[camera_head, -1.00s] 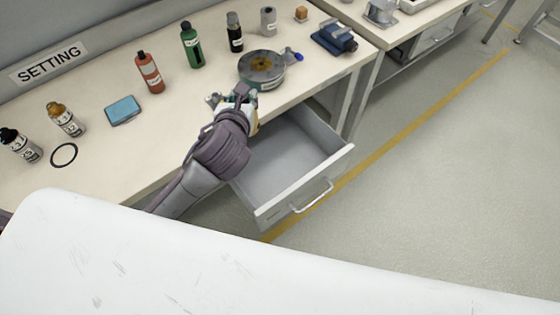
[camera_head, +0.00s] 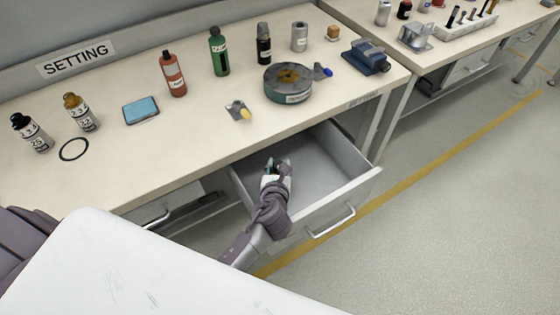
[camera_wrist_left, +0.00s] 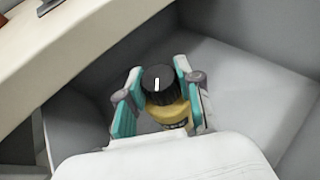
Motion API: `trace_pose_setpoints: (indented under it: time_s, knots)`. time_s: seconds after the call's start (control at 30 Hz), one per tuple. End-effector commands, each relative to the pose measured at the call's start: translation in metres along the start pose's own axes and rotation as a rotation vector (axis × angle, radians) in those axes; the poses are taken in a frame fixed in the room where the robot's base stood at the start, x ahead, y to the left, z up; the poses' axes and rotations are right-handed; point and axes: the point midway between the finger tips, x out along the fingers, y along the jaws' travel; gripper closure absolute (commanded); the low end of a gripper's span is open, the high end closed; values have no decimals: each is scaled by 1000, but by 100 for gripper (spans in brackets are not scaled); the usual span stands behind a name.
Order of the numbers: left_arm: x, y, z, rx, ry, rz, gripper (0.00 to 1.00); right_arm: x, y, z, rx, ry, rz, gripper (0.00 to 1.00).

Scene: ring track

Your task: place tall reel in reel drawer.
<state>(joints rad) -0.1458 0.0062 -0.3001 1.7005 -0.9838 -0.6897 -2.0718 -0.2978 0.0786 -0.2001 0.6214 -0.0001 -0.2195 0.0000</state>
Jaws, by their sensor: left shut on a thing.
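The reel drawer (camera_head: 330,160) is a grey drawer pulled out from under the workbench, with a bar handle on its front. My left gripper (camera_head: 276,166) is over the left part of the drawer, below the bench top. In the left wrist view it is shut on a short upright cylinder with a black ribbed top and yellow body (camera_wrist_left: 158,84), which I take for the tall reel. The teal finger pads are on both sides of it. Its lower end is hidden, so I cannot tell if it touches the drawer floor (camera_wrist_left: 250,65). My right gripper is not in view.
The bench top (camera_head: 190,135) holds several bottles, a blue box (camera_head: 141,110), a black ring (camera_head: 74,149), a round grey tin (camera_head: 288,84), a small metal part with a yellow end (camera_head: 239,111) and a blue vise (camera_head: 366,57). The drawer's right part is empty.

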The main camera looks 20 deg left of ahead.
Motion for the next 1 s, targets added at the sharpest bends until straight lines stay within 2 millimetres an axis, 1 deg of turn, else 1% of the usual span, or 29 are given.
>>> trace_pose_setpoints:
  time_s: [0.07, 0.13, 0.33, 0.4, 0.7, 0.83, 0.87, 0.9, 0.97, 1.0]
  knots:
    - [3, 0, -2, -2, -2, -1, 100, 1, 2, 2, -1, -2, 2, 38]
    - [9, 0, 1, -2, -3, 0, 100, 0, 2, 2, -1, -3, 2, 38]
    - [40, 0, 15, -2, -4, 0, 100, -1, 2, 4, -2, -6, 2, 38]
    - [42, -1, 2, -1, 3, -1, 100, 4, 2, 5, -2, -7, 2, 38]
    - [43, 0, 2, -1, -1, -2, 100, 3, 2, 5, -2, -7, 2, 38]
    - [44, 0, -2, 1, -1, -2, 100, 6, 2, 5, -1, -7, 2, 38]
    - [44, 0, -2, 0, 0, -1, 60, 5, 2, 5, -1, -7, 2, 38]
    - [44, 0, -2, 0, 0, -1, 53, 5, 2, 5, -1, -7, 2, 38]
    - [44, 0, -2, 0, 1, -1, 44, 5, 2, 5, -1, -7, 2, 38]
    - [44, 0, -2, 0, 1, -1, 40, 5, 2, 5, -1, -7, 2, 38]
